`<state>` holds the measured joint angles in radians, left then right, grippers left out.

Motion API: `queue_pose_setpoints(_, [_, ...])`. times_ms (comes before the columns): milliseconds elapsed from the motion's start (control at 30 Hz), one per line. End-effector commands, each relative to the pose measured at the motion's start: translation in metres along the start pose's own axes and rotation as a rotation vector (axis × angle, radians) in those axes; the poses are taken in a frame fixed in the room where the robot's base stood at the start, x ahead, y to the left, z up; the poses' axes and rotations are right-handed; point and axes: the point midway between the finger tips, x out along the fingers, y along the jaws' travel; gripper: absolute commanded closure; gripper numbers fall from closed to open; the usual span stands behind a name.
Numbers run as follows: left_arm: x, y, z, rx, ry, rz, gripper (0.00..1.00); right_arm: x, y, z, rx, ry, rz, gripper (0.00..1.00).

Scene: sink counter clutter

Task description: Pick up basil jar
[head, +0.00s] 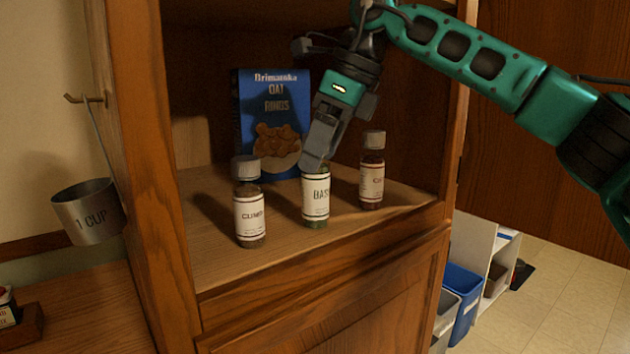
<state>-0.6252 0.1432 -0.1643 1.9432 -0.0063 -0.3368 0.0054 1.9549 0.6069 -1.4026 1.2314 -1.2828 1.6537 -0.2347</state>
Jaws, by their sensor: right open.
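The basil jar (316,202) stands upright on the wooden cabinet shelf, with a white label reading "BAS" and green contents at its base. My right gripper (316,160) comes down from above at the jar's top and is open. Its fingers hide the jar's cap, and I cannot tell whether they touch it. A jar labelled "CUMIN" (250,215) with a grey cap stands to the left. Another capped jar with reddish contents (372,180) stands to the right. My left gripper is not in view.
A blue oat rings box (270,100) stands behind the jars. The cabinet's left side panel (145,130) and right post (455,110) bound the shelf (215,265). A metal measuring cup (90,212) hangs outside on the left. The front shelf strip is clear.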

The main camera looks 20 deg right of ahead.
Motion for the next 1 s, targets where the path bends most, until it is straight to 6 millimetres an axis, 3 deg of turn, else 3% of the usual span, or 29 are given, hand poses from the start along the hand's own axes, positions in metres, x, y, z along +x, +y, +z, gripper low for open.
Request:
queue_pose_setpoints(33, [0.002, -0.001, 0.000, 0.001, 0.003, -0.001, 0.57, 0.011, 0.000, -0.002, 0.000, 0.003, 0.001, 0.26])
queue_pose_setpoints(200, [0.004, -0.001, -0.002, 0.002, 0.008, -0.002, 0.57, 0.030, 0.000, -0.001, 0.001, 0.000, 0.000, 0.26])
queue_pose_setpoints(467, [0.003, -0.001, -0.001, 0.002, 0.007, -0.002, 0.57, 0.033, 0.000, -0.001, 0.001, -0.001, 0.000, 0.26])
queue_pose_setpoints(1000, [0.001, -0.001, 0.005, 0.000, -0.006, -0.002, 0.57, 0.033, 0.000, -0.001, 0.001, -0.001, 0.000, 0.76])
